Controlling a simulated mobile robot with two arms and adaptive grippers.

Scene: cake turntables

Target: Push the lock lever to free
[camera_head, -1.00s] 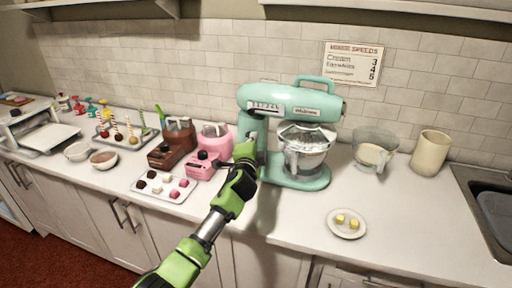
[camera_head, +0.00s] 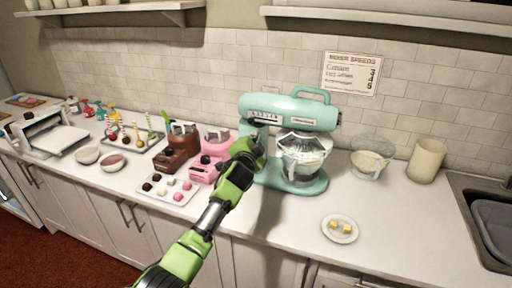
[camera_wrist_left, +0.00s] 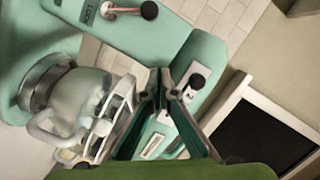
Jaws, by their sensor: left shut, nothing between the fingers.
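In the left wrist view the lock lever (camera_wrist_left: 124,11), a silver rod with a black knob, lies along the mixer side beside a LOCK label (camera_wrist_left: 89,12). A second black-knobbed lever (camera_wrist_left: 196,82) sits by a number 2, just right of my fingertips. My left gripper (camera_head: 250,148) is at the mixer's left side, by its column. It also shows in the left wrist view (camera_wrist_left: 161,80), shut and empty, apart from the lock lever. My right gripper is in neither view.
A pink machine (camera_head: 213,150) and a brown one (camera_head: 178,148) stand left of my gripper, behind a tray of sweets (camera_head: 160,196). A small plate (camera_head: 340,238), a clear jug (camera_head: 371,160) and a beige canister (camera_head: 427,160) stand right. The front-centre counter is clear.

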